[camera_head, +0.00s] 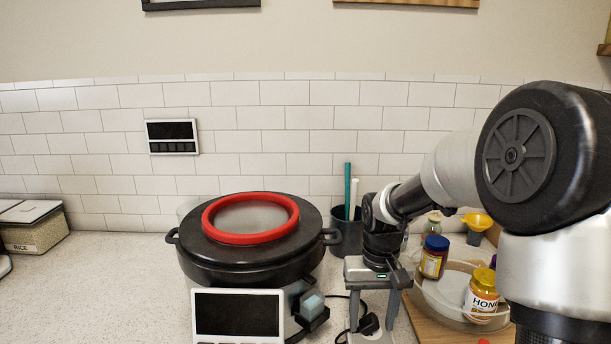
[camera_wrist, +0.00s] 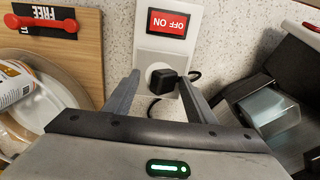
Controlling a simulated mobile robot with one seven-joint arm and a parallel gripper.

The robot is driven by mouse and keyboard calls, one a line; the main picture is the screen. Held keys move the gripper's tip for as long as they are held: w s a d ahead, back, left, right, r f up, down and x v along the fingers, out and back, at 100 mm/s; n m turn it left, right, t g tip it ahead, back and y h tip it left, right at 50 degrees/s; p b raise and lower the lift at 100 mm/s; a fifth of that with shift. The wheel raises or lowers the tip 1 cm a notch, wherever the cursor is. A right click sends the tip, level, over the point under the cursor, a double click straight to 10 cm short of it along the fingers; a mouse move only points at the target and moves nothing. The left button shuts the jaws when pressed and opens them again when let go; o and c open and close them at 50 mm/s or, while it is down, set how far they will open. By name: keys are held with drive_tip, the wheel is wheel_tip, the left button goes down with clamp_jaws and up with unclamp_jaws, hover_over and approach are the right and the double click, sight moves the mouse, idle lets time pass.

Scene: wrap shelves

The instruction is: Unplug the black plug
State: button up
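The black plug (camera_wrist: 163,78) sits on a white socket plate (camera_wrist: 152,58) on the counter, with a black cord curving off to its right. In the head view the plug (camera_head: 368,324) shows low between the fingers, with its cord to the left. My gripper (camera_wrist: 160,80) is open and points down at the counter. In the head view my gripper (camera_head: 372,328) hides part of the socket area. Whether the fingertips reach fully down to the plug is hard to tell.
A red ON/OFF switch (camera_wrist: 168,22) lies beside the socket. A large black pot (camera_head: 250,268) with a red ring stands left of my gripper. A round tray (camera_head: 435,307) with a honey jar (camera_head: 481,296) and another jar (camera_head: 434,257) stands at right.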

sight(369, 318)
drive_tip(key=shift+s+a+f, duration=0.15)
drive_tip(key=shift+a, duration=0.4)
idle(0.9)
drive_tip(key=shift+d, duration=0.1)
clamp_jaws()
drive_tip(key=shift+w+r+p, duration=0.2)
drive_tip(key=shift+r+p, duration=2.3)
drive_tip(key=shift+r, duration=0.65)
